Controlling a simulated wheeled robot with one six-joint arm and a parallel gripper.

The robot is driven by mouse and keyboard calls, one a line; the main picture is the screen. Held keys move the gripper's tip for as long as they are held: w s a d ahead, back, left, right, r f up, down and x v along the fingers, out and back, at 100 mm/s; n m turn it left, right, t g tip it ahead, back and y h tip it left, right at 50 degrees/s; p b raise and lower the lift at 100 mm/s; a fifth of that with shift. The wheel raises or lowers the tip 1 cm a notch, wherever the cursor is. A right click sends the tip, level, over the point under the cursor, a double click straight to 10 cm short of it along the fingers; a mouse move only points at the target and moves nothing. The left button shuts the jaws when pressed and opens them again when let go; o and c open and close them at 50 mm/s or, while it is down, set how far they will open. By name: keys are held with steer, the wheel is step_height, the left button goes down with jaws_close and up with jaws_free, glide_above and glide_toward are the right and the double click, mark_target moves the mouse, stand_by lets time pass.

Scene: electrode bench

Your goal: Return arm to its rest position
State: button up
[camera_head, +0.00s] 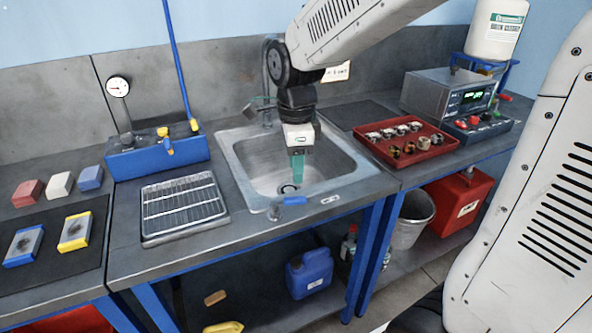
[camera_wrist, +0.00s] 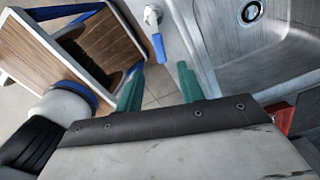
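My gripper (camera_head: 297,170) hangs over the steel sink (camera_head: 235,160), fingers pointing down. One green finger shows clearly there. In the wrist view my gripper (camera_wrist: 159,72) has two green fingers standing apart, with nothing held between them. The arm reaches in from the upper right. The blue-handled valve (camera_head: 295,201) is on the sink's front edge; its handle also shows in the wrist view (camera_wrist: 158,47), beyond the fingers.
A drain rack (camera_head: 185,208) lies left of the sink, with a blue box (camera_head: 155,157) and upright blue pole (camera_head: 178,60) behind. A red tray (camera_head: 440,142) of small parts and a grey instrument (camera_head: 447,92) stand on the right. A tap (camera_head: 266,75) rises behind the sink.

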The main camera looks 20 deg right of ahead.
stand_by(0.4)
steer(key=n, duration=0.3)
steer(key=shift+s+f, duration=0.15)
steer(key=shift+s, duration=0.2)
steer(key=s+d+r+n, duration=0.1)
steer(key=s+r+n, duration=0.1)
steer(key=s+n, duration=0.7)
steer(key=s+d+r+n+t, duration=0.1)
steer(key=s+d+r+n, duration=0.1)
steer(key=s+n, duration=0.7)
steer(key=shift+s+r, duration=0.35)
steer(key=shift+s, duration=0.45)
steer(key=o, duration=0.4)
steer(key=shift+s+r, duration=0.1)
steer(key=shift+r, duration=0.2)
steer(key=shift+c, duration=0.2)
